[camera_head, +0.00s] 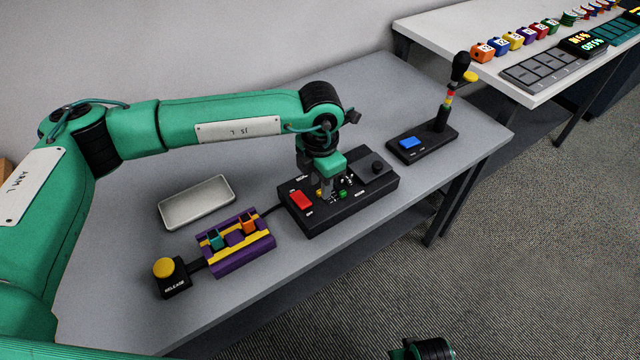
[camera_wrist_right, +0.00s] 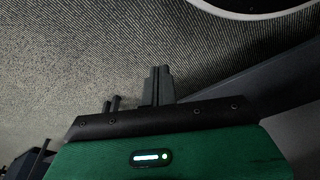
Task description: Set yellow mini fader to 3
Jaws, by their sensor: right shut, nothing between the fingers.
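A black control panel (camera_head: 347,214) sits on the grey table with a red button (camera_head: 301,200), a small green part (camera_head: 343,194) and a black knob (camera_head: 377,167). Small yellow bits show beside my left fingers, but I cannot make out the yellow mini fader or its setting. My left gripper (camera_head: 326,190) points down at the middle of this panel, and its fingers cover part of it. I cannot tell whether they touch or hold anything. My right gripper (camera_wrist_right: 158,84) is shut and empty in the right wrist view, over the carpet and away from the panel.
A purple and yellow rack (camera_head: 240,262) with small blocks, a yellow release button (camera_head: 164,267) and a grey tray (camera_head: 197,203) lie left of the panel. A black box with a stick and blue button (camera_head: 410,143) stands right. A white table (camera_head: 420,27) is behind.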

